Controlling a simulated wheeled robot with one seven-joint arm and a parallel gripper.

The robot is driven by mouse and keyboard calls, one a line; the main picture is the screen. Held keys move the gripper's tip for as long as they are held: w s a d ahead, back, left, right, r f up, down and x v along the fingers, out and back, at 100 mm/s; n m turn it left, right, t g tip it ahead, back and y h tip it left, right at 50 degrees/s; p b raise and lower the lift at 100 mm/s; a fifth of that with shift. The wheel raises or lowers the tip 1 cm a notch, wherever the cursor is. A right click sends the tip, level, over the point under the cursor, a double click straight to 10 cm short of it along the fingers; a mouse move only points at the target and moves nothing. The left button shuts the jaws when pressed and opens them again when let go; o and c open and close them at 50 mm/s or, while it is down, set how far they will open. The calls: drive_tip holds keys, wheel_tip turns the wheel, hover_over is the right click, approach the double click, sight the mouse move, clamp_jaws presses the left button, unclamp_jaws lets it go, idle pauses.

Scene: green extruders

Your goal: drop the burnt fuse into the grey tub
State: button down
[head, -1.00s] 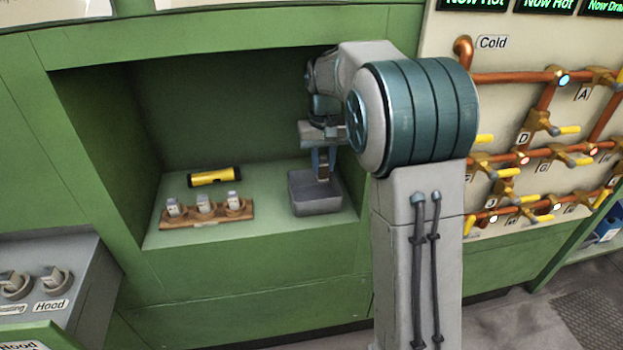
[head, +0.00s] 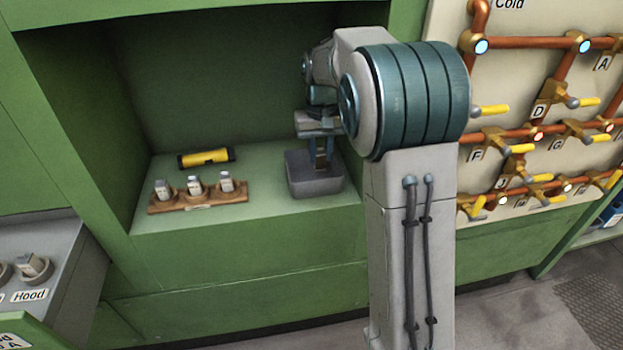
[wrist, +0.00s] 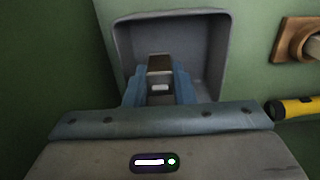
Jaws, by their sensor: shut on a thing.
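The grey tub (head: 315,188) is an open square bin on the green shelf of the recess. My gripper (head: 321,158) points down over the tub. In the wrist view my gripper (wrist: 160,82) has its blue fingers shut on a small fuse (wrist: 160,62) with a dark grey-brown end and a pale patch. The tub's inner wall (wrist: 205,55) surrounds the fuse in that view, and no other object shows in the tub. The fuse's lower end is at or just below rim level; I cannot tell exactly. The fingers hide part of the fuse.
A wooden block (head: 198,203) with three pale fuses in round sockets sits left on the shelf. A yellow and black flashlight (head: 206,158) lies behind it. The recess's right wall is close to my arm. Copper pipes (head: 535,43) with yellow-handled valves are at right.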

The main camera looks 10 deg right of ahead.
drive_tip(key=shift+f, duration=0.15)
drive_tip(key=c, duration=1.1)
unclamp_jaws()
drive_tip(key=shift+c, duration=0.2)
wheel_tip(320, 180, up, 8)
drive_tip(key=shift+f+p, duration=0.2)
drive_tip(key=shift+p, duration=0.5)
